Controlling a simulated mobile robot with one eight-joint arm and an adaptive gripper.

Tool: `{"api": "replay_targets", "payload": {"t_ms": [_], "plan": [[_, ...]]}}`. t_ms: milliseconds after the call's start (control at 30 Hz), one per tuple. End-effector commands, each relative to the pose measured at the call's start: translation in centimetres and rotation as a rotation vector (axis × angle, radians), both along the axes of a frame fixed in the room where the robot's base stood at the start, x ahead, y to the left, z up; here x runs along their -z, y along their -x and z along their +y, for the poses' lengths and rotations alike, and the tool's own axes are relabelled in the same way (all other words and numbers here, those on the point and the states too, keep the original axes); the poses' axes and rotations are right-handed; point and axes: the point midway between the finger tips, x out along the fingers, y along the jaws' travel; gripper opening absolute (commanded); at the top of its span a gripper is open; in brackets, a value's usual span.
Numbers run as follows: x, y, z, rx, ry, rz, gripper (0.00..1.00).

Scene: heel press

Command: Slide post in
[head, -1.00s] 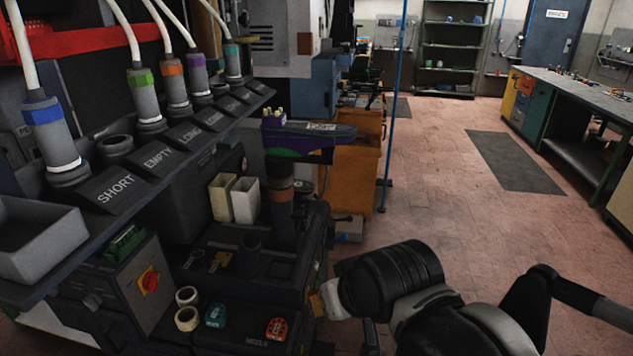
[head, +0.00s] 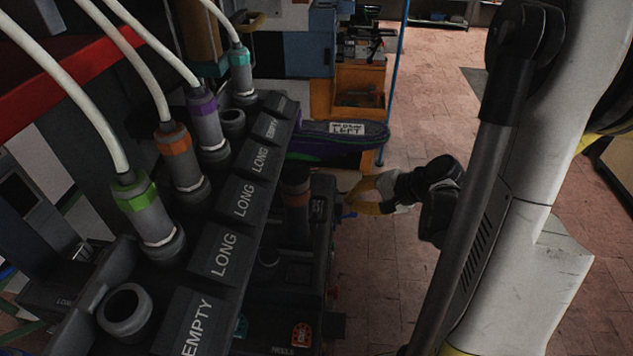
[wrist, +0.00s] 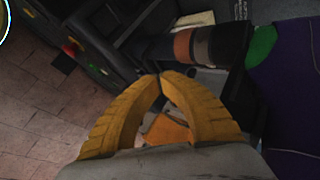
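The post (head: 297,212) is a dark upright cylinder with a brown-orange band, standing on the press beneath the shoe form. In the wrist view the post (wrist: 158,48) lies across the upper middle, with its band beside a dark collar. The dark and purple shoe form (head: 335,140) carries a white label reading LEFT; its purple side (wrist: 290,85) fills the wrist view's right. My gripper (head: 348,196) is to the right of the post. In the wrist view its yellow fingers (wrist: 161,76) meet at the tips, just short of the post, with nothing seen between the tips.
A sloping rack (head: 222,250) with sockets, hosed plugs and LONG or EMPTY labels stands left of the post. An orange cabinet (head: 360,100) and a blue pole (head: 393,85) stand behind. Open tiled floor (head: 400,255) lies right of the press.

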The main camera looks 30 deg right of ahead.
Motion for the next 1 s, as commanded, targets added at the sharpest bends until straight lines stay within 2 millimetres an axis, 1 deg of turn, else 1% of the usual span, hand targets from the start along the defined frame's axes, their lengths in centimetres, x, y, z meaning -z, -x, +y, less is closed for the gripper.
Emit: {"api": "replay_targets", "payload": {"t_ms": [167, 300, 500, 600, 700, 833, 1000], "plan": [[2.2, -1.8, 1.1, -0.006, 0.001, 0.000, 0.00], [4.3, -3.7, 2.2, -0.007, 0.002, 0.001, 0.00], [7.1, -6.4, 3.7, -0.006, 0.003, 0.001, 0.00], [6.7, -7.8, 4.5, -0.006, 0.004, 0.001, 0.00], [6.6, -8.8, 5.0, -0.005, 0.003, 0.001, 0.00], [6.5, -9.5, 5.4, -0.003, 0.003, 0.001, 0.00], [6.4, -9.7, 5.4, -0.002, 0.003, 0.001, 0.00]]}}
